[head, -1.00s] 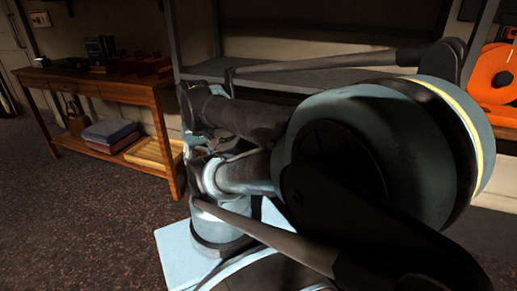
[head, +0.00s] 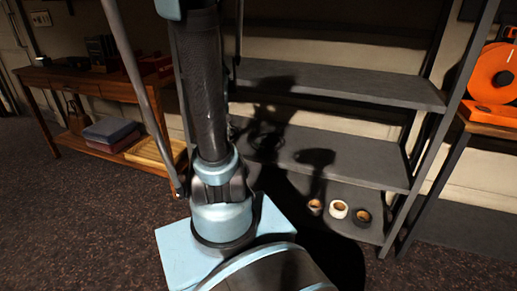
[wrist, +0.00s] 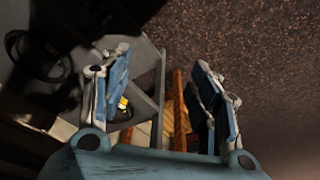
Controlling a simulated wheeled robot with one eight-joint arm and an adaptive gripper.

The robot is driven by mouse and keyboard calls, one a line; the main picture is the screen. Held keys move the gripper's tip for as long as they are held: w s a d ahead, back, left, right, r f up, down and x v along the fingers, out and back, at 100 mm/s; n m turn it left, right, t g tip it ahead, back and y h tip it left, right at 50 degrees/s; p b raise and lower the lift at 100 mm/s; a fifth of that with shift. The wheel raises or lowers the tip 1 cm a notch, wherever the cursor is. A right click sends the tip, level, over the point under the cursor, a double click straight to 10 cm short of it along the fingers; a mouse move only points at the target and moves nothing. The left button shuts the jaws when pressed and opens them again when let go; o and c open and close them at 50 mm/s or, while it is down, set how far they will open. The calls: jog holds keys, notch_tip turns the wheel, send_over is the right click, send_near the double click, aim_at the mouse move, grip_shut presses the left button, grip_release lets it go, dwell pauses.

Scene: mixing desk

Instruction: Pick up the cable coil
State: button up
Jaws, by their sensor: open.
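A dark loop that looks like the cable coil (wrist: 38,55) lies on a grey surface at the upper left of the wrist view, partly lost in shadow. My gripper (wrist: 163,75) is open and empty in the wrist view, its two blue-and-grey fingers wide apart. The coil is to the left of the left finger, apart from it and not between the fingers. I cannot make out the coil in the head view. My gripper is out of the head view; my arm rises past its top edge.
A grey shelf unit (head: 340,80) stands ahead, with three small rolls (head: 338,209) on its lowest board. A wooden table (head: 55,77) is at left, with folded cloths (head: 110,131) below. An orange object (head: 490,80) sits at right. Floor at front left is clear.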

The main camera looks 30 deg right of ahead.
jog(key=w+d+f+m, duration=0.1)
jog(key=w+d+f, duration=0.2)
jog(key=d+f, duration=0.5)
jog(key=w+d+f+m, duration=0.1)
jog(key=w+d+f, duration=0.2)
jog(key=d+f, duration=0.5)
jog(key=d, duration=0.7)
jog(key=shift+d+h, duration=0.15)
jog(key=shift+h, duration=0.15)
send_near(254, 141)
jog(key=x, duration=0.4)
jog(key=shift+s+f, duration=0.3)
jog(key=shift+f, duration=0.15)
jog(key=x, duration=0.2)
jog(key=shift+w+f, duration=0.25)
jog(key=shift+w, duration=0.1)
jog(key=shift+x, duration=1.25)
grip_shut()
